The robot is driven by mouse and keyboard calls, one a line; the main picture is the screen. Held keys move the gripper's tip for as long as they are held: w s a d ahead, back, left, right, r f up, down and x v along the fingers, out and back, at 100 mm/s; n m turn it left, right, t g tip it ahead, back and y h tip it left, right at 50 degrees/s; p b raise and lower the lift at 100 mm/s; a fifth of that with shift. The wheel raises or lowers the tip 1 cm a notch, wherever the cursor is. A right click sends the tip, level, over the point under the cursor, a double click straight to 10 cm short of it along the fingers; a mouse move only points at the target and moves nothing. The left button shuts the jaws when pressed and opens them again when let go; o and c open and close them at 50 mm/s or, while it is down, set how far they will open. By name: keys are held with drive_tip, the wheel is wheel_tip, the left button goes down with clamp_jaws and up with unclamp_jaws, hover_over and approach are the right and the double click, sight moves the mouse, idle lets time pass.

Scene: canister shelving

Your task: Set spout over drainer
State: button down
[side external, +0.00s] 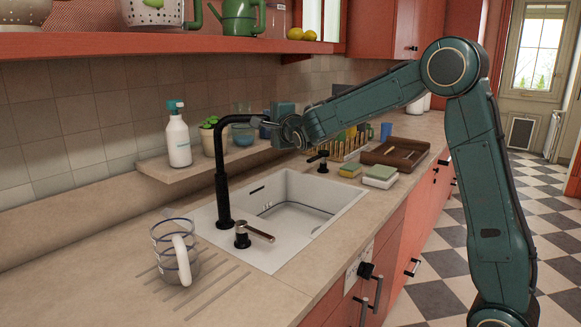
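The black spout (220,150) rises from the left rim of the sink (340,196). It bends at the top and reaches right, above the far part of the basin. My gripper (267,122) is at the free end of the spout. The fingers are small and overlap the spout tip, so I cannot tell whether they are closed on it. Drainer grooves (216,283) are cut into the counter at the near left of the sink. A glass jug (160,249) with a white handle stands at these grooves.
A shelf (166,171) behind the sink holds a white soap bottle (178,140) and a potted plant (209,139). A tap lever (258,232) stands near the spout base. Sponges (381,174), a dish rack (351,150) and a brown tray (407,152) are farther right.

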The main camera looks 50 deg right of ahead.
drive_tip(key=c, duration=1.3)
unclamp_jaws()
drive_tip(key=shift+o, duration=0.2)
drive_tip(key=v, duration=1.4)
drive_tip(key=shift+w, duration=0.1)
